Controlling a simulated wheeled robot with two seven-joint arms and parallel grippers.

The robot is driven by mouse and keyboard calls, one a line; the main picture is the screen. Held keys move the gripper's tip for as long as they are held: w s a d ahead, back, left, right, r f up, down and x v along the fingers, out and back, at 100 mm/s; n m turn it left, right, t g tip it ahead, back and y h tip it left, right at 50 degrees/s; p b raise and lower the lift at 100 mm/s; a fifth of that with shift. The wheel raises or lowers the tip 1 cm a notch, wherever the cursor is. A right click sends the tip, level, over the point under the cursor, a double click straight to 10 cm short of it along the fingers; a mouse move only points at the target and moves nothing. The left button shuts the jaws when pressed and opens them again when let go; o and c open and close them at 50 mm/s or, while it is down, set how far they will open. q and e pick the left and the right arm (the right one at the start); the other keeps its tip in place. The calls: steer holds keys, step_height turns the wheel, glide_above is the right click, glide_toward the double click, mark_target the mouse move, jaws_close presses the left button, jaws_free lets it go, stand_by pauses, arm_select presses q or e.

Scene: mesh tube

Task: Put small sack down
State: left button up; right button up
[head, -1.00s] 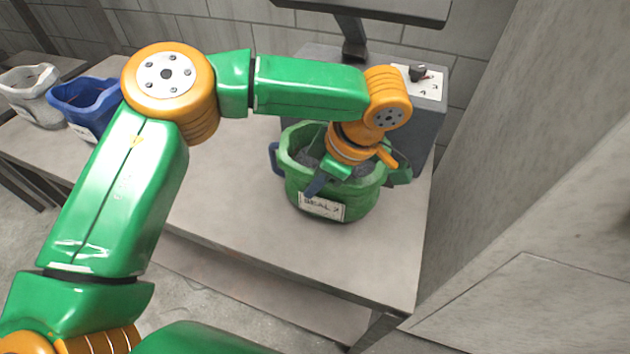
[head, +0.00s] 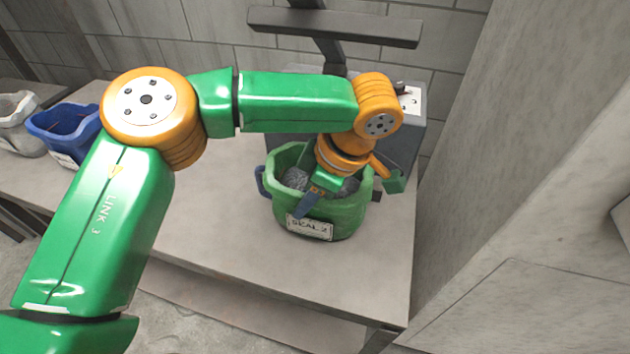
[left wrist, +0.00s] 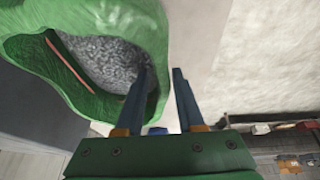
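The green sack (head: 345,215) stands upright on the grey table (head: 225,225), with grey lumpy contents, a white label on its front and a blue handle at its left side. My left gripper (head: 305,205) is at the sack's mouth, and a blue-grey finger shows in front of its rim. In the left wrist view the two fingers (left wrist: 162,85) stand apart, one over the sack's opening and one beyond its edge (left wrist: 90,20). I cannot tell whether either finger touches the rim. My right gripper is not in view.
A grey box (head: 402,135) with a dial panel stands behind the sack, below a dark bar (head: 335,26). A blue bin (head: 62,130) and a whitish bin (head: 20,125) stand at the left. A grey wall (head: 500,180) rises at the right. The table's front left is clear.

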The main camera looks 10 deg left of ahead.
arm_select(q)
steer(key=p+v, duration=0.1)
steer(key=v, duration=0.8)
steer(key=shift+r, duration=0.35)
steer(key=shift+d, duration=0.1)
